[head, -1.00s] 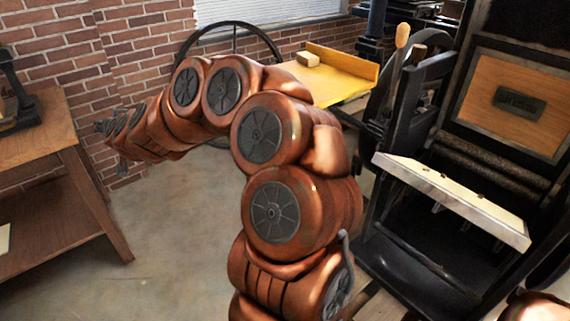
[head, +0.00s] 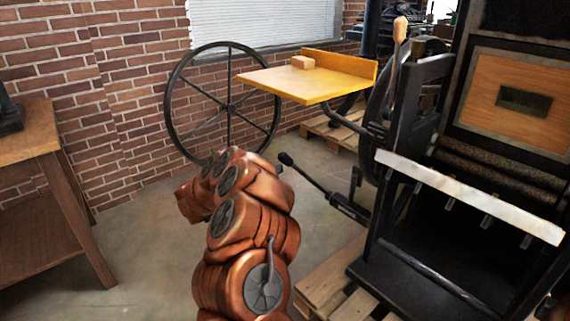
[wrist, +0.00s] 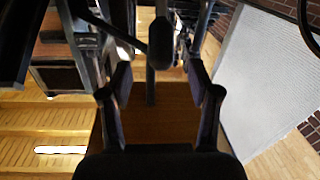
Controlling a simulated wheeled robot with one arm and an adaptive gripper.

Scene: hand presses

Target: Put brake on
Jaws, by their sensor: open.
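I cannot tell for sure which part is the brake. A black lever with a rounded knob (head: 286,159) sticks out from the press toward the lower left of the yellow table in the head view. Another lever with a wooden handle (head: 401,30) stands upright on the press. In the wrist view my gripper (wrist: 158,72) is open and empty. A dark bar with a rounded knob (wrist: 160,45) shows just beyond the fingertips, roughly centred between them; I cannot tell how far away it is. In the head view my gripper is hidden behind my arm.
The black press (head: 410,240) fills the right side, with a pale plank (head: 470,196) across it. A large spoked wheel (head: 175,110) and a yellow table (head: 310,80) stand behind my arm. A wooden bench (head: 45,200) is at left. Floor between them is clear.

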